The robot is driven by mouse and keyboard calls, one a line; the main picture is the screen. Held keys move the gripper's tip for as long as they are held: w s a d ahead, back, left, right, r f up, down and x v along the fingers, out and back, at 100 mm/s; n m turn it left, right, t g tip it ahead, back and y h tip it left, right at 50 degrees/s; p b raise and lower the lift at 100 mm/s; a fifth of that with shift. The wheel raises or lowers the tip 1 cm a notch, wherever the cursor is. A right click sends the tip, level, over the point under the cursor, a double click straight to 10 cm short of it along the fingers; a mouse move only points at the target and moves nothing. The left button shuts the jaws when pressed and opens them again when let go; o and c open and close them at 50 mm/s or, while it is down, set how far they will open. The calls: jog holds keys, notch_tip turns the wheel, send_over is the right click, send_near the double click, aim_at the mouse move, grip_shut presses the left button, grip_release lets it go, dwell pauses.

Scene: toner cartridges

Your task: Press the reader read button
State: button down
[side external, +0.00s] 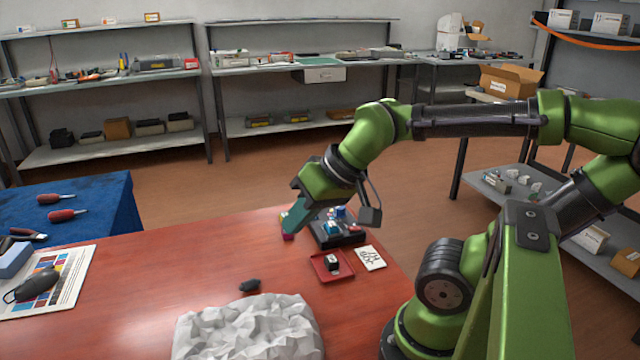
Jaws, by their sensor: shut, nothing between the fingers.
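A black device (350,237) with blue parts on top sits near the far right part of the red table; it may be the reader. I cannot make out a read button on it. My gripper (290,228) points down just left of the device, its fingers shut. A small magenta piece (288,237) shows at the fingertips; I cannot tell whether they touch it. My gripper and wrist hide part of the device's left side.
In front of the device are a red tray (346,273) holding a small black-and-white item (332,263), and a white card (370,258) with writing. A dark lump (250,286) and crumpled white material (250,330) lie nearer. The table's left-centre (170,250) is clear.

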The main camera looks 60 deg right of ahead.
jog(key=w+d+f+m, duration=0.3)
jog(key=d+m, duration=0.4)
jog(key=d, duration=0.6)
jog(key=w+d+f+m+t+h, duration=0.1)
jog(key=w+d+f+m, duration=0.2)
jog(key=d, duration=1)
jog(key=w+d+f+m+t+h, duration=0.1)
jog(key=w+d+f+m, duration=0.2)
jog(key=w+d+m, duration=0.4)
jog(key=d+m, duration=0.6)
jog(key=shift+w+f, duration=0.35)
jog(key=shift+w, duration=0.05)
jog(key=shift+f, duration=4.45)
jog(key=shift+f, duration=0.1)
jog(key=shift+f, duration=0.3)
